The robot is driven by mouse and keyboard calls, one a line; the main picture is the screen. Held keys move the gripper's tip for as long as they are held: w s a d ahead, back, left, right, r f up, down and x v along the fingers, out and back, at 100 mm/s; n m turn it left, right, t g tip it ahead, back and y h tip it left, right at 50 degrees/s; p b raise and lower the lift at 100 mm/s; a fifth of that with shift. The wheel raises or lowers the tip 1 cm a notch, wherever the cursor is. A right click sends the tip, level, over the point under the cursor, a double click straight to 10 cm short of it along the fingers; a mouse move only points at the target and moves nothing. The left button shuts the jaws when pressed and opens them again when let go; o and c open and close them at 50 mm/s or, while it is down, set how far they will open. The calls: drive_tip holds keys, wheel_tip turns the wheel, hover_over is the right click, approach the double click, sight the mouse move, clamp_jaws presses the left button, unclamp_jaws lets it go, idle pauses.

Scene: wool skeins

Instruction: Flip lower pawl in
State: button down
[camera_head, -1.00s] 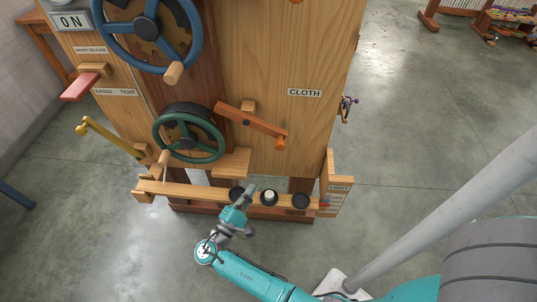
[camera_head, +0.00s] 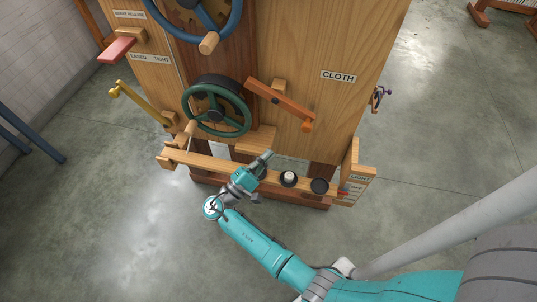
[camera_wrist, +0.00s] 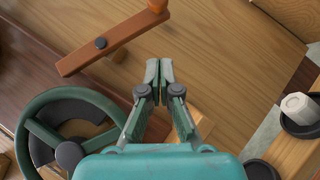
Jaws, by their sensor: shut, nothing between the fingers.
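The lower pawl appears to be the orange-brown wooden bar (camera_head: 278,103) to the right of the green handwheel (camera_head: 217,108). It slopes down to the right on a dark pivot, with a knob at its lower right end. In the wrist view the bar (camera_wrist: 125,36) lies at upper left, with its knob cut by the top edge. My gripper (camera_head: 268,154) is below the pawl, in front of the machine. In the wrist view its fingers (camera_wrist: 159,70) are together and empty, apart from the pawl. Whether the pawl touches the green wheel's ratchet is hidden.
A shelf (camera_head: 200,162) with dark round cups and a white cylinder (camera_head: 288,178) runs along the machine's lower front. A wooden block (camera_head: 256,139) juts out beside the green wheel. A yellow lever (camera_head: 140,104) and red lever (camera_head: 117,50) stick out at left. The floor in front is clear.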

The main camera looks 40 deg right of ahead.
sight(306, 128)
drive_tip(key=s+d+r, duration=0.1)
drive_tip(key=d+r, duration=0.4)
drive_tip(key=d, duration=0.4)
drive_tip(key=shift+s, duration=0.4)
drive_tip(key=r+n+t, duration=0.1)
drive_tip(key=n, duration=0.1)
drive_tip(key=s+d+r+n+t+h, duration=0.1)
drive_tip(key=n+t, duration=0.1)
drive_tip(key=s+r+n+t, duration=0.1)
drive_tip(key=n, duration=0.1)
drive_tip(key=shift+d+r+t, duration=0.15)
drive_tip(key=shift+d+t, duration=0.2)
drive_tip(key=shift+t, duration=0.05)
drive_tip(key=shift+s+d+r+n, duration=0.1)
drive_tip(key=shift+s+r+n, duration=0.15)
drive_tip(key=shift+r, duration=0.45)
drive_tip(key=shift+r+h, duration=0.1)
drive_tip(key=shift+h, duration=0.2)
